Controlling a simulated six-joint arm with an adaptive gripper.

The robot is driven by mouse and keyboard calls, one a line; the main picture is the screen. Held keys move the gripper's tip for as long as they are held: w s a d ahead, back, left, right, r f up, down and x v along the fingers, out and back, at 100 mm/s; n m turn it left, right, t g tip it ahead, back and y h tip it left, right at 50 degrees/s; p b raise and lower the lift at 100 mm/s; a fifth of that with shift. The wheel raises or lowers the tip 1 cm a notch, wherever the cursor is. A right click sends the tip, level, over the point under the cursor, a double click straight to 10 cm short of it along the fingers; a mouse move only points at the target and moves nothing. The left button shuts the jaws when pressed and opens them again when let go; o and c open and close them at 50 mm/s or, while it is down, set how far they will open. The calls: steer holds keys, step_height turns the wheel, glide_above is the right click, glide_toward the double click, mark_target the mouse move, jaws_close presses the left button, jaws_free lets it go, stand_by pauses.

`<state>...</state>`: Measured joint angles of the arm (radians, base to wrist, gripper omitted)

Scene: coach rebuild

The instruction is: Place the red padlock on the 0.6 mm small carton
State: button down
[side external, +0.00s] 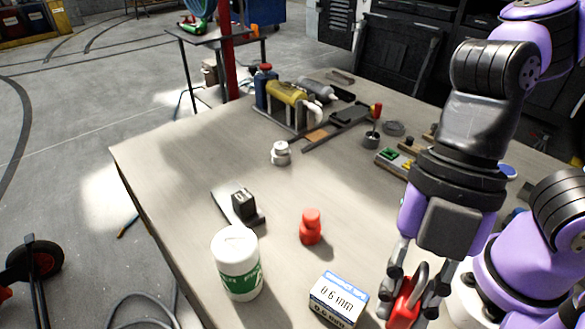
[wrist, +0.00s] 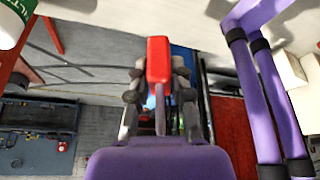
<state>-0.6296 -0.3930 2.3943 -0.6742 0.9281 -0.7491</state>
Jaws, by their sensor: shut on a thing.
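The red padlock (side external: 404,302) with its grey shackle is between the fingers of my gripper (side external: 415,290), which is shut on it. In the side view it is to the right of the small carton, apart from it. The small carton (side external: 338,297) is white with a blue edge and is marked 0.6 mm; it sits near the front edge of the table. In the wrist view the padlock (wrist: 159,62) shows as a red block between the fingers of my gripper (wrist: 160,95). I cannot tell how high it is above the table.
A white and green canister (side external: 237,264) and a red weight-shaped piece (side external: 311,227) stand left of the carton. A black block on a base (side external: 243,205) and a small white jar (side external: 281,153) are farther back. A yellow compressor (side external: 290,95) stands at the back. The table's (side external: 180,170) left part is clear.

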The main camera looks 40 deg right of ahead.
steer(key=w+f, duration=0.1)
steer(key=w, duration=0.1)
steer(key=w+d+f, duration=0.1)
steer(key=w+f, duration=0.1)
steer(key=w, duration=0.1)
steer(key=w+f, duration=0.1)
steer(key=w, duration=0.1)
steer(key=shift+w+d+f, duration=0.3)
steer(key=shift+f, duration=2.1)
steer(key=shift+f, duration=0.1)
steer(key=c, duration=0.8)
jaws_free()
steer(key=v, duration=1.2)
steer(key=w+d+m+t+h, duration=0.1)
steer(key=d+m+t, duration=0.1)
steer(key=d+m, duration=0.2)
steer(key=d+m+t+h, duration=0.1)
steer(key=d+m+t, duration=0.2)
steer(key=m, duration=0.8)
steer(key=w+d+m+t+h, duration=0.1)
steer(key=d+m+t+h, duration=0.1)
steer(key=d+m, duration=0.4)
steer(key=shift+w+d+r+m, duration=0.1)
steer(key=shift+w+r+m, duration=0.25)
steer(key=shift+m, duration=0.45)
